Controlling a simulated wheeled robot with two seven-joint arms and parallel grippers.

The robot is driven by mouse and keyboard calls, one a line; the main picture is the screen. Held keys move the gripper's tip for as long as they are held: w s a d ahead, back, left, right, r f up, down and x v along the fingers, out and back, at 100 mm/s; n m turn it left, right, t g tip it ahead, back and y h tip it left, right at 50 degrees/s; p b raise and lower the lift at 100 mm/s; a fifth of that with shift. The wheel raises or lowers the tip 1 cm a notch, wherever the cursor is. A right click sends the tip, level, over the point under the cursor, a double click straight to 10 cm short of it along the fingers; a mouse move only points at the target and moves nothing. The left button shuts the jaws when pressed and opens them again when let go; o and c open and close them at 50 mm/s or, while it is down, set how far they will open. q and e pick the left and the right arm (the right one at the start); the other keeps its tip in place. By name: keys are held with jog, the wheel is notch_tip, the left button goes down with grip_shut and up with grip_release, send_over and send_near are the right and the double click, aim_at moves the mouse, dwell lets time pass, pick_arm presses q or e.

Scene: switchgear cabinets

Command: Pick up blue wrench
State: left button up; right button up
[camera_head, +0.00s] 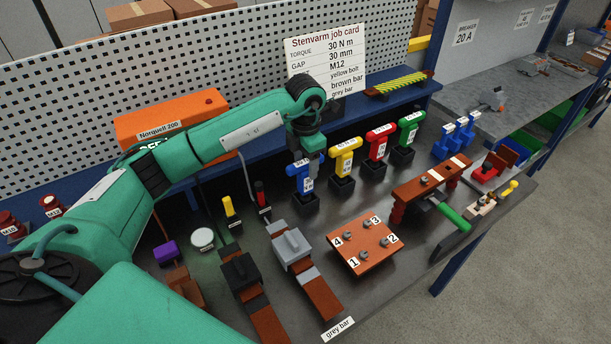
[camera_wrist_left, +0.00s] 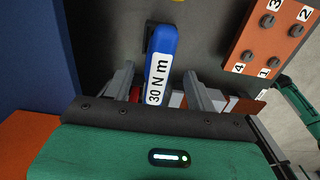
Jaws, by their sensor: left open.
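The blue wrench (camera_head: 300,180) stands upright in a black holder at the left end of a row of coloured wrenches. In the left wrist view the blue wrench (camera_wrist_left: 163,60) carries a white "30 N m" label. My left gripper (camera_head: 312,162) is at the top of the blue wrench in the head view. In the left wrist view my left gripper (camera_wrist_left: 160,88) is open, with one finger on each side of the wrench's label end. I cannot tell whether the fingers touch it. My right gripper is not in view.
Yellow (camera_head: 345,155), red (camera_head: 380,143) and green (camera_head: 410,128) wrenches stand close by to the right. A job card (camera_head: 326,60) stands behind. An orange box (camera_head: 150,122) is behind my left arm. A numbered brown plate (camera_head: 364,243) lies in front.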

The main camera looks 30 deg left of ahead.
aim_at(306, 171)
pick_arm(q)
notch_tip(306, 171, down, 3)
jog(key=shift+w+a+f+p, duration=0.1)
jog(key=shift+w+a+p, duration=0.05)
jog(key=shift+p, duration=0.65)
jog(key=shift+f, duration=0.35)
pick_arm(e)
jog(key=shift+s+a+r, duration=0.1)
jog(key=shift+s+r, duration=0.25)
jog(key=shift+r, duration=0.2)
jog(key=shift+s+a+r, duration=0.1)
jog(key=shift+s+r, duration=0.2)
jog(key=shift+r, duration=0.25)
pick_arm(q)
jog(key=shift+c, duration=0.5)
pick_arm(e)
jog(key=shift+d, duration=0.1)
pick_arm(q)
grip_shut()
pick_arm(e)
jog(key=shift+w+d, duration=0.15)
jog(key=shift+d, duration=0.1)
pick_arm(q)
jog(key=shift+r, duration=0.1)
